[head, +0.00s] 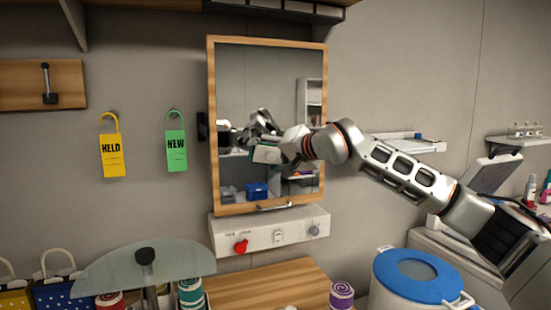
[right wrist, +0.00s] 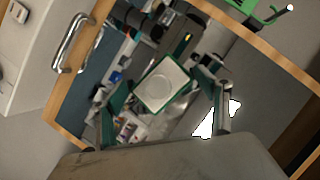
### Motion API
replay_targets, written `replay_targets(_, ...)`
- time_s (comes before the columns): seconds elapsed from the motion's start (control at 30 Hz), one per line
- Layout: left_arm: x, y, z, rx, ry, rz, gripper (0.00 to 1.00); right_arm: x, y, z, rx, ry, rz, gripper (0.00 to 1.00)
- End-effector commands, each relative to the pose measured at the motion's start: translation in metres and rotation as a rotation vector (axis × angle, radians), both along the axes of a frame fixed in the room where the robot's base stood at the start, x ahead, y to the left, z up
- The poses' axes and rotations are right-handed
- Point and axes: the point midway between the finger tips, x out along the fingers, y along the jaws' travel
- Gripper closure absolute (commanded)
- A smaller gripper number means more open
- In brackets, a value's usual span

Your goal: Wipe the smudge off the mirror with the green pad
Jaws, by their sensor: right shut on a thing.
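The mirror (head: 265,75) hangs on the wall in a wooden frame and fills much of the right wrist view (right wrist: 75,95). My right gripper (head: 279,151) is in front of its lower middle, shut on the green pad (head: 267,155), which shows a pale face and a green edge. In the right wrist view a pale square with a green border (right wrist: 162,83) shows; I cannot tell whether it is the pad or its reflection. Whether the pad touches the glass is unclear. I cannot make out the smudge. My left gripper is not in view.
A white panel (head: 262,238) with a red knob is below the mirror. Yellow (head: 112,158) and green (head: 176,152) tags hang at left. A shelf (head: 412,143) and a blue-lidded bin (head: 405,285) are at right. A glass top (head: 150,268) stands front left.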

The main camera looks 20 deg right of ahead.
Motion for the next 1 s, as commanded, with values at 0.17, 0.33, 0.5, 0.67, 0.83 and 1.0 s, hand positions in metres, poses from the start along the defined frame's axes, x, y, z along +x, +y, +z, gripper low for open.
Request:
replay_targets(0.17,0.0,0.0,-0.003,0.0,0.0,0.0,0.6,0.0,0.014,-0.001,-0.001,0.0,0.001,0.42)
replay_targets(0.33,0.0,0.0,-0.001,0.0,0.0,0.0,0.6,0.0,0.015,0.003,-0.001,0.0,0.0,0.42)
replay_targets(0.5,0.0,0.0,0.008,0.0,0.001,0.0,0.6,0.0,0.015,0.016,0.0,-0.002,0.0,0.42)
replay_targets(0.67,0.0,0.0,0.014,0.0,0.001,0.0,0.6,0.0,0.015,0.024,0.0,-0.001,-0.001,0.42)
replay_targets(0.83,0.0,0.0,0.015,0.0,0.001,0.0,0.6,0.0,0.011,0.023,-0.001,0.001,-0.002,0.42)
replay_targets(1.0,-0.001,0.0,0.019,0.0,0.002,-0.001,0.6,0.002,-0.002,0.023,0.0,0.002,-0.003,0.42)
